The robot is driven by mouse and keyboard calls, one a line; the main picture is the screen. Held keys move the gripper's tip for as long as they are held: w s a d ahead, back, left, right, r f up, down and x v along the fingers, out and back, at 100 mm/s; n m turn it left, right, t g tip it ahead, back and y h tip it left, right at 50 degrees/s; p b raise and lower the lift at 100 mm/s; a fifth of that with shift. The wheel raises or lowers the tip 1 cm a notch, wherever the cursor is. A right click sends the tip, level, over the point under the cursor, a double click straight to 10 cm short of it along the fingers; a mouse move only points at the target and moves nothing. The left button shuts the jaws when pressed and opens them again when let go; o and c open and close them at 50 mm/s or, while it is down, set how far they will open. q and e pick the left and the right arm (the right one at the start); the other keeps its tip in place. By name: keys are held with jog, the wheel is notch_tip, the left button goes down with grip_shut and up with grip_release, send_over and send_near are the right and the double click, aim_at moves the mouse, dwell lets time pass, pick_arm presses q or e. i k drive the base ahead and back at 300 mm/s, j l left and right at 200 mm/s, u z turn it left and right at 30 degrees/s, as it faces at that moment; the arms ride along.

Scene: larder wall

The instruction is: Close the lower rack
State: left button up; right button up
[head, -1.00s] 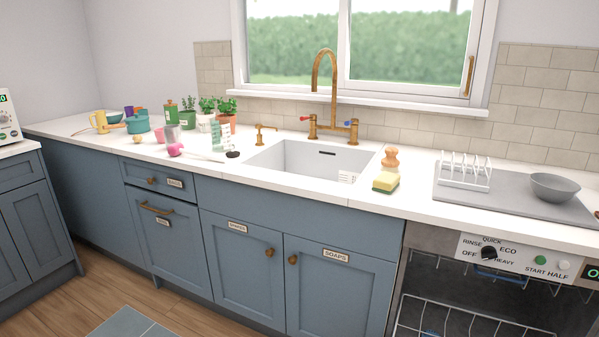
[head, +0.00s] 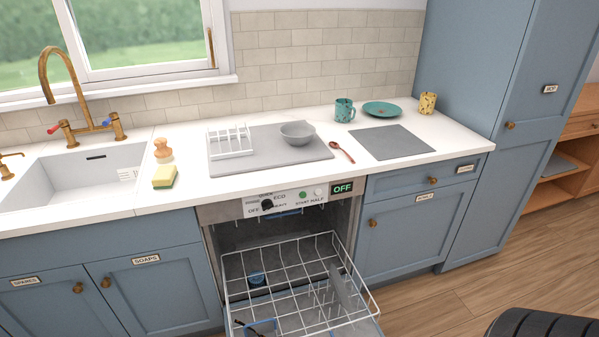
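The dishwasher stands open under the worktop, with its control panel (head: 290,201) along the top showing OFF. A white wire rack (head: 301,288) is pulled out of the dark cavity towards me. A small blue item (head: 257,280) sits at its left side, and a grey flat piece stands among the tines at its right. Something blue and a dark thin item show at the bottom edge, partly cut off. I cannot tell whether a second rack lies below or above this one. Neither of my grippers is in view.
A grey bowl (head: 298,133) and a white dish rack (head: 230,142) stand on a grey mat above the dishwasher. A teal mug (head: 344,110), teal plate (head: 382,108) and wooden spoon (head: 341,152) lie to the right.

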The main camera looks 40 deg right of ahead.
aim_at(332, 334)
jog(key=z, duration=0.4)
jog(key=l+z, duration=0.15)
jog(key=z, duration=0.65)
jog(key=l, duration=0.1)
